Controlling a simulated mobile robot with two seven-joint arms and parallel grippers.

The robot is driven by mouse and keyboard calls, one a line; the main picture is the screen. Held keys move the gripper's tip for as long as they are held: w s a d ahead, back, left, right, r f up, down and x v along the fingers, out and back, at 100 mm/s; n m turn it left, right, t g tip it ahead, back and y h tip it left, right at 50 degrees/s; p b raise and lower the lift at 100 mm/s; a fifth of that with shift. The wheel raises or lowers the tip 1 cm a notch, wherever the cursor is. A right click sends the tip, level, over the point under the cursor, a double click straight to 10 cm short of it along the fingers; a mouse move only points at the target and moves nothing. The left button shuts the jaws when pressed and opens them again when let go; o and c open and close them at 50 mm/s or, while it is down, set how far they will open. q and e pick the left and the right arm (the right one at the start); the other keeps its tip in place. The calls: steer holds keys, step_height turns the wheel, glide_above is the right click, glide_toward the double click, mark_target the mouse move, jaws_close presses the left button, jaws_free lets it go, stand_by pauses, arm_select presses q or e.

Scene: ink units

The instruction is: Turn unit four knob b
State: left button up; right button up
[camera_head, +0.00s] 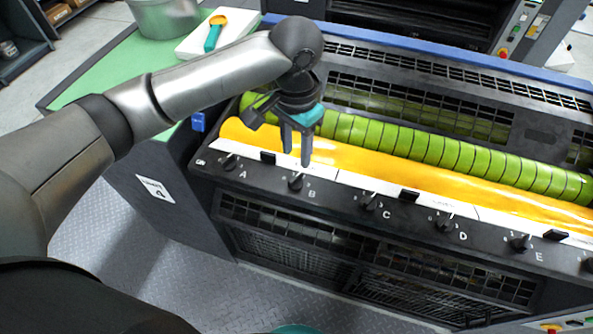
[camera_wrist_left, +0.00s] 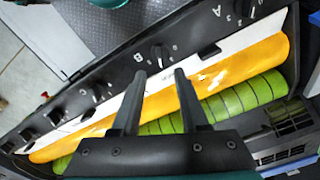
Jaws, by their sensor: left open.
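The black knob B (camera_head: 296,182) sits on the dark front panel of the unit marked 4 (camera_head: 155,188), between knob A (camera_head: 230,162) and knob C (camera_head: 369,202). My left gripper (camera_head: 296,156) is open and empty, fingers pointing down, just above and behind knob B in the head view. In the left wrist view, knob B (camera_wrist_left: 160,52) shows just beyond the gap between the two open fingertips (camera_wrist_left: 160,72). The fingers appear apart from the knob. My right gripper is in neither view.
Behind the knobs run a yellow ink trough (camera_head: 350,167) and a ribbed green roller (camera_head: 400,140). Knob D (camera_head: 445,222) and knob E (camera_head: 520,243) lie further right. A green-topped table (camera_head: 110,72) holds a metal pot (camera_head: 165,18) and a white tray (camera_head: 195,47) with a scoop.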

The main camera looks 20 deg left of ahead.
mark_target(296, 176)
arm_select(q)
step_height(296, 176, down, 8)
steer(key=shift+r+b, duration=0.2)
steer(key=shift+b, duration=0.15)
steer(key=shift+c, duration=0.4)
jaws_close()
